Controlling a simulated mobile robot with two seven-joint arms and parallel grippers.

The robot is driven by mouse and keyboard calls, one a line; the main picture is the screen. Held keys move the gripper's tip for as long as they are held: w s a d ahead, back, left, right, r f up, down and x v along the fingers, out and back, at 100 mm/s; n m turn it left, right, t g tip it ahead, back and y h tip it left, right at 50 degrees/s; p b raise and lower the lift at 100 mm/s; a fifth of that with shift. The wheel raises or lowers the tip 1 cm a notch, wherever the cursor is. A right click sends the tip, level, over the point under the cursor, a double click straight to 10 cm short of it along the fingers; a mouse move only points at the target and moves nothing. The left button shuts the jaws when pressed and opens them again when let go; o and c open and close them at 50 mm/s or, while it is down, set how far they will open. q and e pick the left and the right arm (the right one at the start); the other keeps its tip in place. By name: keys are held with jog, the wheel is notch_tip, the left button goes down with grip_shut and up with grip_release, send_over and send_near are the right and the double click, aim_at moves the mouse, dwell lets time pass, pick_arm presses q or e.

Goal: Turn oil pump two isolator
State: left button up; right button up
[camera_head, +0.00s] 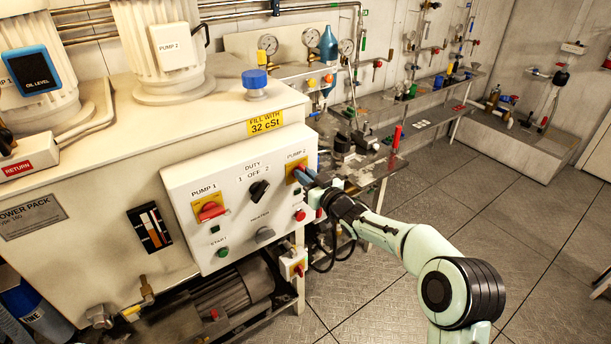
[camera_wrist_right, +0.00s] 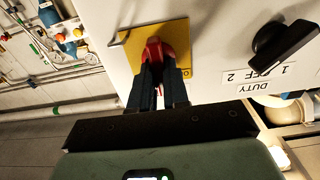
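The pump 2 isolator, a red handle on a yellow plate (camera_head: 290,178), is at the upper right of the white control panel (camera_head: 240,200). In the head view my right gripper (camera_head: 302,173) covers most of it. In the right wrist view the red isolator handle (camera_wrist_right: 155,50) sits between the fingertips of my right gripper (camera_wrist_right: 160,72). The fingers are close together and appear to touch the handle on both sides. The lower part of the handle is hidden between them. My left gripper is in neither view.
The pump 1 isolator (camera_head: 210,211), the black duty switch (camera_head: 259,190) and a grey heater switch (camera_head: 265,234) share the panel. A red button (camera_head: 300,215) sits just below my right gripper. A cluttered bench (camera_head: 400,145) stands behind; open floor lies to the right.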

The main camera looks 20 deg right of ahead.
grip_shut()
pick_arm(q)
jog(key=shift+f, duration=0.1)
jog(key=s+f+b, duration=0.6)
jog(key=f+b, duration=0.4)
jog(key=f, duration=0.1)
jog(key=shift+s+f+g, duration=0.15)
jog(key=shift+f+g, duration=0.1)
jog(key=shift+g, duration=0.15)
pick_arm(e)
jog(key=n, duration=1.8)
jog(key=shift+s+a+f, duration=0.15)
jog(key=shift+a+f, duration=0.2)
jog(key=shift+a, duration=0.05)
jog(key=o, duration=0.6)
grip_release()
